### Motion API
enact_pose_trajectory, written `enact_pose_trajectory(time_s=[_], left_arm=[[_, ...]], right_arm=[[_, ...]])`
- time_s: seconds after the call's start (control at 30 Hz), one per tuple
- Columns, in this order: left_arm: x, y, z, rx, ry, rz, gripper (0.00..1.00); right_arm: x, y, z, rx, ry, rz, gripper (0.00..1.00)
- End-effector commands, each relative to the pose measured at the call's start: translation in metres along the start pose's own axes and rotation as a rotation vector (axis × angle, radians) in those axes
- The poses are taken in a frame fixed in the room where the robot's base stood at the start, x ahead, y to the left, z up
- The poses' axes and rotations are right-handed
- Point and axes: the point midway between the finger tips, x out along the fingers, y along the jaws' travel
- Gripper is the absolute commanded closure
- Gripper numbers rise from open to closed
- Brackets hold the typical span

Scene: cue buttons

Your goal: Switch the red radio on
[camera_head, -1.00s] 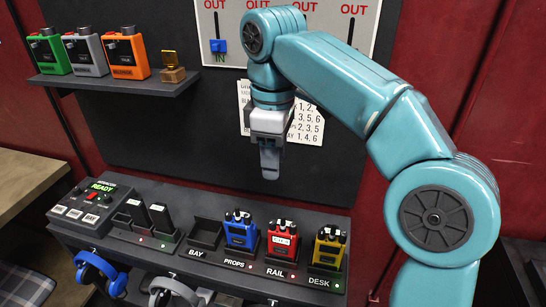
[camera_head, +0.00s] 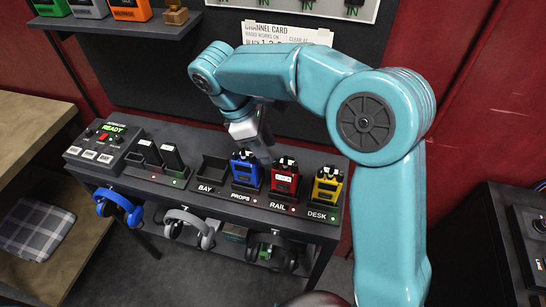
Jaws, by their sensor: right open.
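The red radio (camera_head: 285,180) stands upright in the RAIL slot of the dark charging shelf (camera_head: 150,182), between the blue radio (camera_head: 246,170) and the yellow radio (camera_head: 327,187). It has a white label on its front and dark knobs on top. The knob setting is too small to tell. A small red light shows beside the RAIL label. My right gripper (camera_head: 264,140) points down just behind and above the blue and red radios. It is open and holds nothing that I can see; its fingertips are partly hidden. My left gripper is not in view.
The BAY slot (camera_head: 212,170) is empty. A control box (camera_head: 105,142) reading READY and two dark upright packs (camera_head: 160,157) stand at the left. Headsets (camera_head: 118,208) hang below the shelf's front. A card (camera_head: 285,33) is on the back panel. A wooden bench (camera_head: 35,110) lies left.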

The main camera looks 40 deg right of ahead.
Motion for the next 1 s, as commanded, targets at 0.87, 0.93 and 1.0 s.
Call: enact_pose_trajectory(time_s=[0.87, 0.93, 1.0], left_arm=[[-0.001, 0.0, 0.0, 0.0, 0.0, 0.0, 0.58], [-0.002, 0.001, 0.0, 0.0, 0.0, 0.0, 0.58], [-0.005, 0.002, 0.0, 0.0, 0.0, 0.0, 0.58]], right_arm=[[0.045, 0.0, 0.0, 0.0, 0.001, 0.001, 1.0], [0.045, 0.0, 0.0, 0.007, 0.001, -0.003, 1.0], [0.044, 0.001, 0.001, 0.043, 0.0, -0.019, 1.0]])
